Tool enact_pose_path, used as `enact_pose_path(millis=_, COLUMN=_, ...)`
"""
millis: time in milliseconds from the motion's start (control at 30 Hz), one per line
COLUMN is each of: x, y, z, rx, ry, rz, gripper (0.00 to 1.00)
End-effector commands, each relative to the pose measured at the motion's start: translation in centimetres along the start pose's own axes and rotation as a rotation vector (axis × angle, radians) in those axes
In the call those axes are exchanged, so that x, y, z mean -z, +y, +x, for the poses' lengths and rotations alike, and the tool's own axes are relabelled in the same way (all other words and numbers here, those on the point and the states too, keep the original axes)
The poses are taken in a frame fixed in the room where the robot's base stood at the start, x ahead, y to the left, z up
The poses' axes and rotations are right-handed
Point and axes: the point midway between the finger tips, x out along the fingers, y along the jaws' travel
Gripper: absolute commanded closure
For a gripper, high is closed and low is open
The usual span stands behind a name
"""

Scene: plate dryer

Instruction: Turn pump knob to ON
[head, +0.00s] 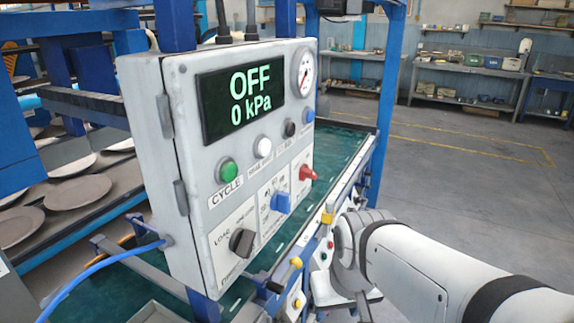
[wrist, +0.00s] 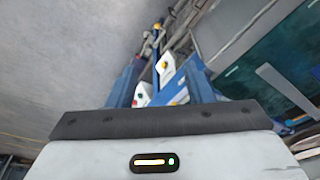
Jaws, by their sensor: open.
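A white control box (head: 187,143) stands at the centre-left of the head view. Its display (head: 243,97) reads "OFF" and "0 kPa". Three knobs sit low on its face: black (head: 242,241), blue (head: 281,200) and red (head: 307,172). Their small labels are too blurred for me to tell which is the pump knob. My arm reaches in from the lower right, its wrist apart from the knobs. My gripper (wrist: 162,88) shows two blue fingers spread apart in the wrist view, with nothing held between them. The knobs are not recognisable in that view.
A blue hose (head: 100,268) runs from the box's lower left. Small white boxes with yellow knobs line the rail near my wrist. Plates (head: 77,193) lie at left.

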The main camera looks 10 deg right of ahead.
Motion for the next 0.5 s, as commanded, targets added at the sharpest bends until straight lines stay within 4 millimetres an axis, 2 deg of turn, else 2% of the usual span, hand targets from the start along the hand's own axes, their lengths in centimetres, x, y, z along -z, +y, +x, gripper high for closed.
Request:
enact_pose_path(millis=67, x=0.1, y=0.2, z=0.1, rx=0.044, ry=-0.036, rz=0.019, gripper=0.46)
enact_pose_path(millis=167, x=0.4, y=-0.7, z=0.2, rx=0.172, ry=-0.099, rz=0.038, gripper=0.40)
enact_pose_path(millis=267, x=1.9, y=-2.0, z=-0.3, rx=0.378, ry=-0.132, rz=0.051, gripper=0.40)
enact_pose_path(millis=367, x=4.8, y=-3.0, z=-1.6, rx=0.622, ry=-0.083, rz=0.055, gripper=0.40)
enact_pose_path(millis=400, x=6.3, y=-3.0, z=-2.4, rx=0.717, ry=-0.035, rz=0.054, gripper=0.40)
enact_pose_path(millis=500, x=10.4, y=-2.0, z=-4.6, rx=0.923, ry=0.141, rz=0.046, gripper=0.40)
